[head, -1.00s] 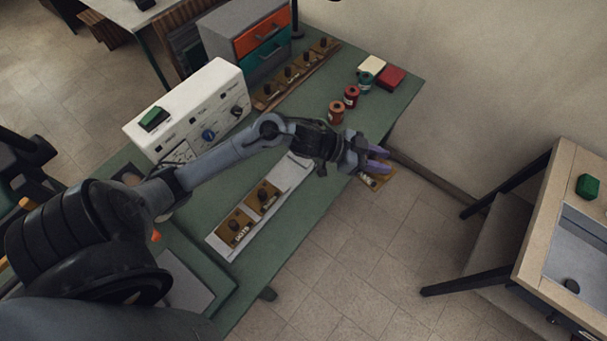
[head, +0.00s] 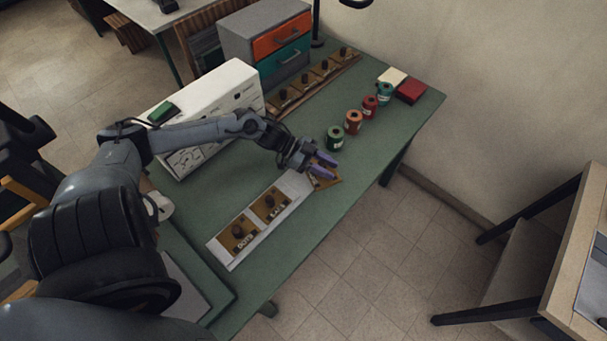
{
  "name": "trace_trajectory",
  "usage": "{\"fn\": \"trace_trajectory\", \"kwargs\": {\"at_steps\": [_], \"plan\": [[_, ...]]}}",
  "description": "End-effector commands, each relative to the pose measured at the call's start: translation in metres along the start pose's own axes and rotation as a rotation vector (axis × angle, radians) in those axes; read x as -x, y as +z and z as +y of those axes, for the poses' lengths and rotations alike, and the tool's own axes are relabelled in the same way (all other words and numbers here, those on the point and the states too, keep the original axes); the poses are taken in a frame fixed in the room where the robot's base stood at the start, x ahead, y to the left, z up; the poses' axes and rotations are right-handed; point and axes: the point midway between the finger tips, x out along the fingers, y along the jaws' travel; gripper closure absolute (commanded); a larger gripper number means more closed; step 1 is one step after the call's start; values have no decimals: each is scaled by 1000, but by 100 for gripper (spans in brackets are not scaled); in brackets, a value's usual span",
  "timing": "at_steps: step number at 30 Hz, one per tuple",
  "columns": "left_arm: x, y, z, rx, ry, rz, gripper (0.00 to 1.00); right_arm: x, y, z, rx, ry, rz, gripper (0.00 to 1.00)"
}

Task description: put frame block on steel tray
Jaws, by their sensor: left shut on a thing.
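My left gripper (head: 326,163) is shut on a brown block (head: 325,182), which I take for the frame block; its label is too small to read. The gripper holds it at the right end of the pale steel tray (head: 297,184) on the green table. I cannot tell whether the block touches the tray. Two other brown blocks with dark knobs and labels sit on the tray, one at its near end (head: 238,236) and one at its middle (head: 269,205). My right gripper is not in view.
A white instrument box (head: 215,110) and a grey drawer unit (head: 262,35) stand behind the tray. A rack (head: 335,72) holds several brown blocks. Several spools (head: 353,121) and a red box (head: 411,90) stand right of it. The table's front edge is close to the tray.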

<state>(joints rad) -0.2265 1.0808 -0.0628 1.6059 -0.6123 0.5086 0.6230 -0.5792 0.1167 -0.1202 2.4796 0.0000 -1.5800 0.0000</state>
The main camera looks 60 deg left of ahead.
Motion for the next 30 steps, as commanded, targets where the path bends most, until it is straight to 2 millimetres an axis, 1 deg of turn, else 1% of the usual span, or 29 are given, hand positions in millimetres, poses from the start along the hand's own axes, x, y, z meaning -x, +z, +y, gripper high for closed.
{"fn": "trace_trajectory", "kwargs": {"at_steps": [1,6,9,13,17,26,30], "plan": [[8,11,-1,2,-2,-3,100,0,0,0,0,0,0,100],[30,41,-4,2,-1,-3,100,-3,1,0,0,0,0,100],[39,54,-6,0,-2,-1,100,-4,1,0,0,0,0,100],[47,64,-7,-1,-1,0,100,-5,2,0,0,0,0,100],[49,68,-7,-2,-1,2,100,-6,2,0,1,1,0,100],[35,99,-7,-1,-1,1,100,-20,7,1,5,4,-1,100],[33,103,-7,-2,-1,2,100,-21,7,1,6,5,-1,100]]}}
